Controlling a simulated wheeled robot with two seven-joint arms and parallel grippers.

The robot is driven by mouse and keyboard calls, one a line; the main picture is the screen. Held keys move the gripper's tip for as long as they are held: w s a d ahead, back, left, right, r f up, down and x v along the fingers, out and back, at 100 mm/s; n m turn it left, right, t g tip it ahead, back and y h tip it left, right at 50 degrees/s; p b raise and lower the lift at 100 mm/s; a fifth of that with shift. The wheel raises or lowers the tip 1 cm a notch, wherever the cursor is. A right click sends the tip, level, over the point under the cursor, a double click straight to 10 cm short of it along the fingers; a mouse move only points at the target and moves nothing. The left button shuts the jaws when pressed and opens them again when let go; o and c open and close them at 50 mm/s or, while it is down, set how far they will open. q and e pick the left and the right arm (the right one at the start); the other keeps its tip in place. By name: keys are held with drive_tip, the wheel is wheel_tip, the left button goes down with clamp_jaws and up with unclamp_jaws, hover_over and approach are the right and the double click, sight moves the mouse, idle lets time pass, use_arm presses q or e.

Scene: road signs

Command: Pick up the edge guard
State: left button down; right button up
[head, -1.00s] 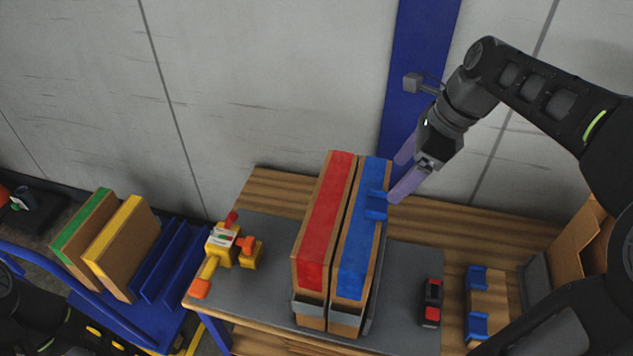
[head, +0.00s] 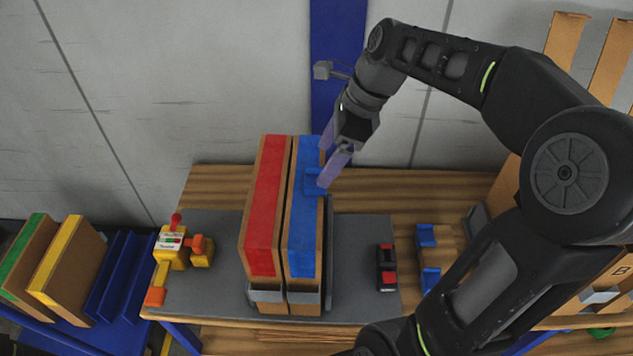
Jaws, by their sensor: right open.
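A blue edge guard (head: 313,184) sits on the top right edge of the upright cardboard box with the blue stripe (head: 303,230). My right gripper (head: 323,167) is open at the right side of this box, with its purple fingers pointing down and left. The nearer finger overlaps the guard's right end in the picture; I cannot tell whether they touch. The farther finger is beyond the guard, partly by the box's back edge. Nothing is between the fingers. My left gripper is not in view.
A red-striped box (head: 265,220) stands close beside the blue-striped one on a grey mat (head: 350,290). Two more blue guards (head: 426,236) sit on a wooden block at right. A black and red device (head: 386,267) and a yellow tool (head: 173,255) lie on the mat.

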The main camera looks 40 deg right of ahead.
sight(313, 183)
drive_tip(key=x, duration=0.5)
drive_tip(key=shift+s+d+f, duration=0.1)
drive_tip(key=shift+d+f, duration=0.05)
drive_tip(key=shift+d, duration=0.05)
drive_tip(key=c, duration=1.4)
drive_tip(key=shift+c, duration=0.2)
wheel_tip(313, 183, up, 10)
